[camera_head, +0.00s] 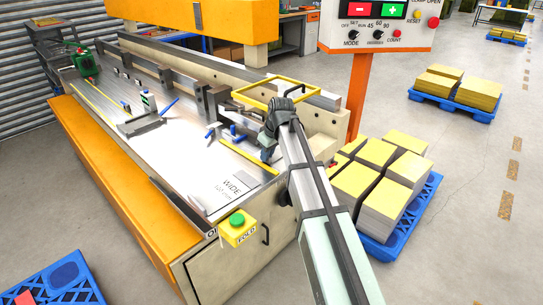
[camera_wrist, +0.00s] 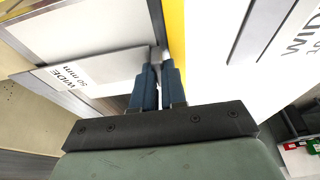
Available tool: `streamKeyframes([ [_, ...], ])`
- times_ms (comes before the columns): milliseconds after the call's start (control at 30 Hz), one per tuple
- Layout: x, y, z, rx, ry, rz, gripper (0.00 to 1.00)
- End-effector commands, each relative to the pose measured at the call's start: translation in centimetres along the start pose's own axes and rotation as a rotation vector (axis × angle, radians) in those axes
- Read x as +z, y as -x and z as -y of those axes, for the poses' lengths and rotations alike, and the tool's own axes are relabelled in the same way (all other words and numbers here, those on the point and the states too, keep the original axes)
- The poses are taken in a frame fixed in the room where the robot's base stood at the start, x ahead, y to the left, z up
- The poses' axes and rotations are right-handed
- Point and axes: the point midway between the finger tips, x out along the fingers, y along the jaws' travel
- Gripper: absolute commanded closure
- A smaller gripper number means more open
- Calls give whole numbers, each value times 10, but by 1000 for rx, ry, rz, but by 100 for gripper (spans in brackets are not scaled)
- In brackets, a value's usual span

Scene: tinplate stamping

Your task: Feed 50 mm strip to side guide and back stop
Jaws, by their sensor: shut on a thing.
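In the wrist view a pale flat strip marked "50 mm WIDE" (camera_wrist: 112,68) reaches from the left to my fingertips. My gripper (camera_wrist: 158,72) is shut on its near edge. In the head view my gripper (camera_head: 266,155) is low over the right part of the press table (camera_head: 185,150); the 50 mm strip is mostly hidden there by the gripper and arm. A wide sheet marked "WIDE 100 mm" (camera_head: 232,184) lies at the table's near end. I cannot tell for sure which fittings are the side guide and the back stop.
A dark bracket (camera_head: 140,122) and blue-handled clamps (camera_head: 211,130) stand on the table. A yellow frame (camera_head: 276,92) stands just behind my gripper. A green button box (camera_head: 238,228) is at the near corner. Stacked sheets on a blue pallet (camera_head: 405,222) stand to the right.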

Motion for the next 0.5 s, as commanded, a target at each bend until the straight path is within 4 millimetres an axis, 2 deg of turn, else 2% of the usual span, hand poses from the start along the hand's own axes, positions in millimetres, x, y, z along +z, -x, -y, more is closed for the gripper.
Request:
streamKeyframes([
  [500,-42,-13,0,1,1,0,100],
])
